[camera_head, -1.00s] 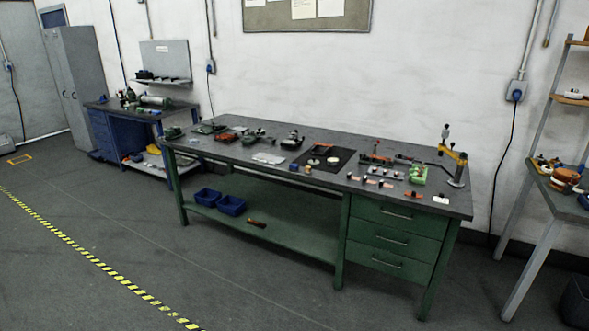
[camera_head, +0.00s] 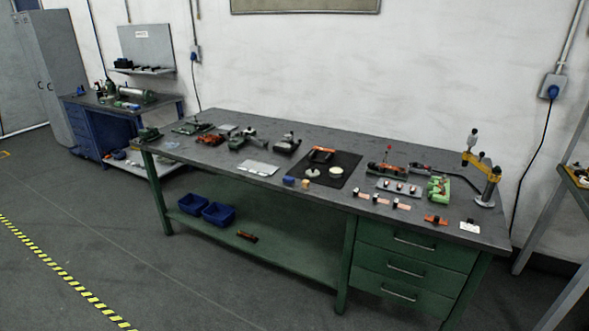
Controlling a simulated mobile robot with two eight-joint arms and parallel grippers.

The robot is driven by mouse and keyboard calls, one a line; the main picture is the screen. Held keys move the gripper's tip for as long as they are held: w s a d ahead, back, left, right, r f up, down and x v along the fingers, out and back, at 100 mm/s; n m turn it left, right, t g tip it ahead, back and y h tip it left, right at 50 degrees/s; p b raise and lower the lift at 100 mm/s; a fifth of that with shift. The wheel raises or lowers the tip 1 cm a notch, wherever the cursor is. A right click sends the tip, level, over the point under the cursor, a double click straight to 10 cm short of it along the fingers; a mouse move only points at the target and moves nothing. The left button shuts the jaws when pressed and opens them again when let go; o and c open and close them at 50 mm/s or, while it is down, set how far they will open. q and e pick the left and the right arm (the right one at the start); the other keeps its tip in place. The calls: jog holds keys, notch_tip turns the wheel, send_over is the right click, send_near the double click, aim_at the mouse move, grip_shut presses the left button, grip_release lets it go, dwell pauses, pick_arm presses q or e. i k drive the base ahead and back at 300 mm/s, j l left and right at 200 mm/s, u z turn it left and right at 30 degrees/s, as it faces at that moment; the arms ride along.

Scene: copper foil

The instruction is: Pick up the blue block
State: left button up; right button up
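A small blue block (camera_head: 289,181) sits on the dark top of the green workbench (camera_head: 330,217), near its front edge. A small orange-tan block (camera_head: 305,184) stands just to its right, and a light flat plate (camera_head: 258,168) lies to its left. Neither of my grippers is in view.
A black mat (camera_head: 341,165) with round pieces and an orange tool lies behind and right of the blocks. Small parts line the front right. Blue bins (camera_head: 218,213) sit on the lower shelf. A blue bench (camera_head: 90,132) stands at left. The floor in front is clear.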

aim_at(289, 180)
jog(key=i, duration=0.9)
jog(key=i+z, duration=0.15)
jog(key=i, duration=0.75)
jog(key=i+j, duration=0.2)
jog(key=i, duration=0.7)
